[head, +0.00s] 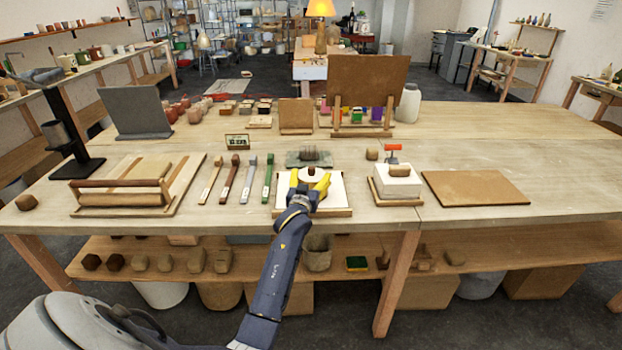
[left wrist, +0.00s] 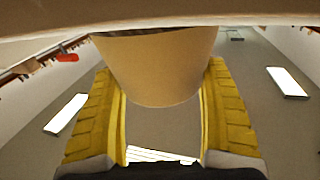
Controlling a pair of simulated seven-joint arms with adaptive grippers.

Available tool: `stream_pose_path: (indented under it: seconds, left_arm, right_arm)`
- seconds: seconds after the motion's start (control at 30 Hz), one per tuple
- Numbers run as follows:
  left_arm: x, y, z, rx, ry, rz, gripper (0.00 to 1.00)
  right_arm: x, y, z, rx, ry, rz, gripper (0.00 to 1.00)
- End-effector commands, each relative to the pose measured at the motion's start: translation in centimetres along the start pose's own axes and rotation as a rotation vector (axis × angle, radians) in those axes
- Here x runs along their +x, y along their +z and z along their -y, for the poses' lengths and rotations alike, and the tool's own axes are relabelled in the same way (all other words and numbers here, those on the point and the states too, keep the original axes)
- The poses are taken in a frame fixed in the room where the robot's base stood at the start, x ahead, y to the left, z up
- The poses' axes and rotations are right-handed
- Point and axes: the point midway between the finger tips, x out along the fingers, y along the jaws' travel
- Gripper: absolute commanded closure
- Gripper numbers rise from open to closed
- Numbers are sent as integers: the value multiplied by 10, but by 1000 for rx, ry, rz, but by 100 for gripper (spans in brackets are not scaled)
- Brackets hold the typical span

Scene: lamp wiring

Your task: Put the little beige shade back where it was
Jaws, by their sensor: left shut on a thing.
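My left gripper (head: 310,184) reaches in over a white board on a wooden base (head: 282,205) at the front middle of the table. Its yellow fingers are shut on a beige, tapered, smooth piece, the little shade (left wrist: 155,72), which fills the gap between them in the left wrist view. Its dark-edged end is close to a pale surface at the top of that view; I cannot tell whether they touch. In the head view the fingers and wrist hide most of the shade, and a small brown bit (head: 311,171) shows between the fingertips. My right gripper is not in view.
Several tools (head: 249,180) lie left of the board. A white block with a brown piece (head: 398,183) stands to its right, then a flat brown board (head: 474,188). A grey-green pad (head: 296,160) lies behind. The far right tabletop is clear.

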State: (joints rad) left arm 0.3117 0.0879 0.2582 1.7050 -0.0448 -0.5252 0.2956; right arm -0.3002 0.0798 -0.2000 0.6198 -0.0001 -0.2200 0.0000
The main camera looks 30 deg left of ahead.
Motion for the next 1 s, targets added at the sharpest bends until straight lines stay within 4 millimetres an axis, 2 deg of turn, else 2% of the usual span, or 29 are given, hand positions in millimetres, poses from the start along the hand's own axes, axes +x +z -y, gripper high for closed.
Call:
stream_pose_path:
  seconds: [0.37,0.4,0.57,0.87,1.0]
  left_arm:
    - [0,2,0,0,0,-1,50]
    - [0,2,0,0,0,-1,17]
    - [0,2,0,0,0,-1,0]
    - [0,-2,0,1,0,-2,0]
    - [-14,0,0,0,0,0,0]
  right_arm:
    - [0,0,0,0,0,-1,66]
    - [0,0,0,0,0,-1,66]
    - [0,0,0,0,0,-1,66]
    - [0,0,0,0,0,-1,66]
    - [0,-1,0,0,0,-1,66]
